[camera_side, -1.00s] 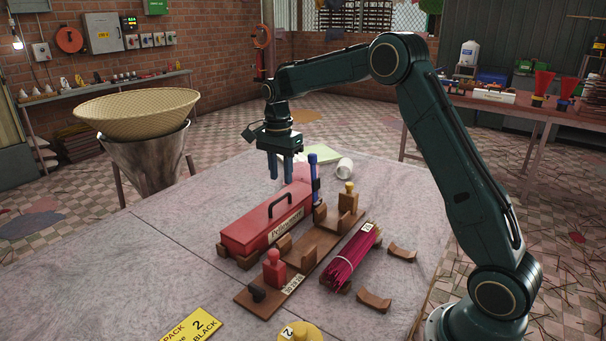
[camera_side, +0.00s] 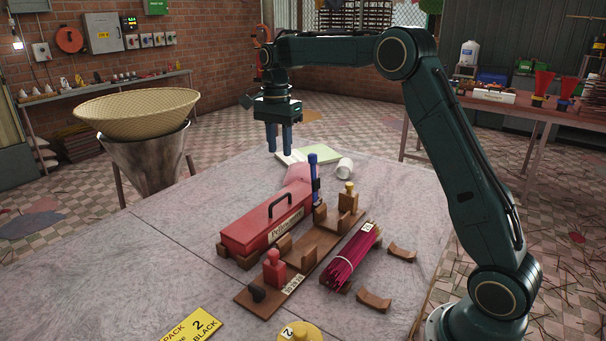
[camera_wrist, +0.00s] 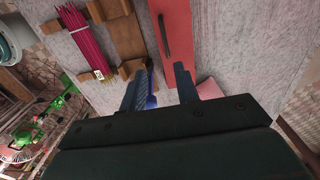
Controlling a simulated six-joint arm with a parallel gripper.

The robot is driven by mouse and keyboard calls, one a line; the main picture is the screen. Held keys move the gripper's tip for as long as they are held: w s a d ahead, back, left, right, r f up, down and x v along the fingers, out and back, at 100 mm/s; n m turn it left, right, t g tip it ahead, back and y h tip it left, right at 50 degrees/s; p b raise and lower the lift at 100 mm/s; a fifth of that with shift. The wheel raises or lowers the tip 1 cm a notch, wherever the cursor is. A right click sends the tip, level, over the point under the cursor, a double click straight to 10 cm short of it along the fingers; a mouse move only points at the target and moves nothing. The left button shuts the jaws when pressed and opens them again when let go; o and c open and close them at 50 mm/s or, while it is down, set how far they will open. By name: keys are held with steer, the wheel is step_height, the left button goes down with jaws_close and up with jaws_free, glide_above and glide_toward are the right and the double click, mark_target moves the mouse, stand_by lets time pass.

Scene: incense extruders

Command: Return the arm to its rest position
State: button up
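My gripper (camera_side: 279,152) hangs fingers-down above the far part of the grey work table (camera_side: 130,270). Its two blue fingers are apart with nothing between them. In the wrist view my gripper (camera_wrist: 160,82) shows the same gap. My arm reaches in from the right, its forearm nearly level. Below and in front of my gripper in the side view stands a red lidded box (camera_side: 258,228) with a black handle. A blue upright piece (camera_side: 313,178) stands at the box's far end, below and right of my fingers.
A wooden rack (camera_side: 325,237) holds red, blue and brass-topped pieces. A bundle of magenta sticks (camera_side: 352,262) lies right of it. A white cup (camera_side: 345,168) lies on its side at the back. A basket (camera_side: 135,112) sits on a metal bin at left. The table's left part is clear.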

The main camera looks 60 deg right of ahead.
steer(key=s+a+r+n+t, duration=0.2)
steer(key=s+a+r+n, duration=0.2)
steer(key=s, duration=0.4)
steer(key=s+a+r+n+t, duration=0.1)
steer(key=s+a+r+n, duration=0.35)
steer(key=s, duration=0.35)
steer(key=s+a+f+n+t, duration=0.1)
steer(key=s+f+n, duration=0.2)
steer(key=s, duration=0.5)
steer(key=s+a+f+n+t, duration=0.2)
steer(key=s+n, duration=0.4)
steer(key=s, duration=0.3)
steer(key=shift+s+a+f, duration=0.25)
steer(key=shift+f, duration=0.6)
steer(key=shift+n, duration=0.25)
